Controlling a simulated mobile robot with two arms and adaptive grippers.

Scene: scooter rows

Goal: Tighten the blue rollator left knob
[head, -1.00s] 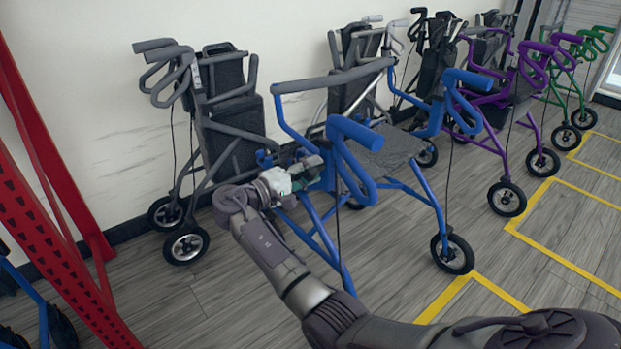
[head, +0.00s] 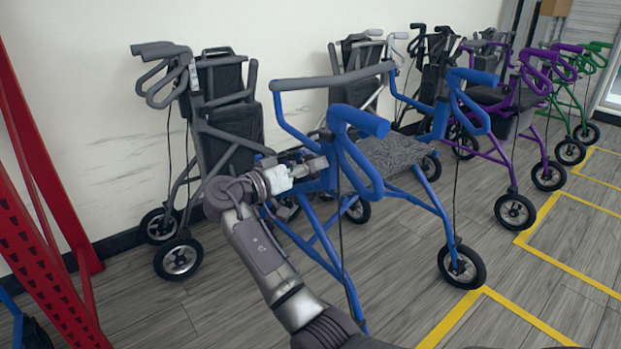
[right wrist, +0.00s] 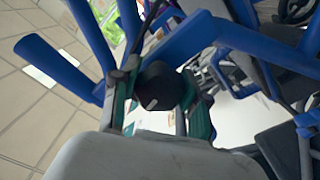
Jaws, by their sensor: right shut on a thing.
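The blue rollator (head: 385,205) stands unfolded in the middle of the head view, with blue handles and a grey seat. In the right wrist view a round black knob (right wrist: 160,84) sits against a blue tube of its frame. My right gripper (head: 312,170) is at the upright on the rollator's left side in the picture, below the handle. In the right wrist view its two fingers (right wrist: 158,90) stand on either side of the knob and are shut on it. In the head view the fingers hide the knob. My left gripper is in neither view now.
A folded grey rollator (head: 215,145) stands by the wall, close behind my right arm. A red rack post (head: 45,210) is at the left. Purple (head: 515,125) and green (head: 570,105) rollators stand at the right. Yellow lines (head: 520,320) mark the open floor at front right.

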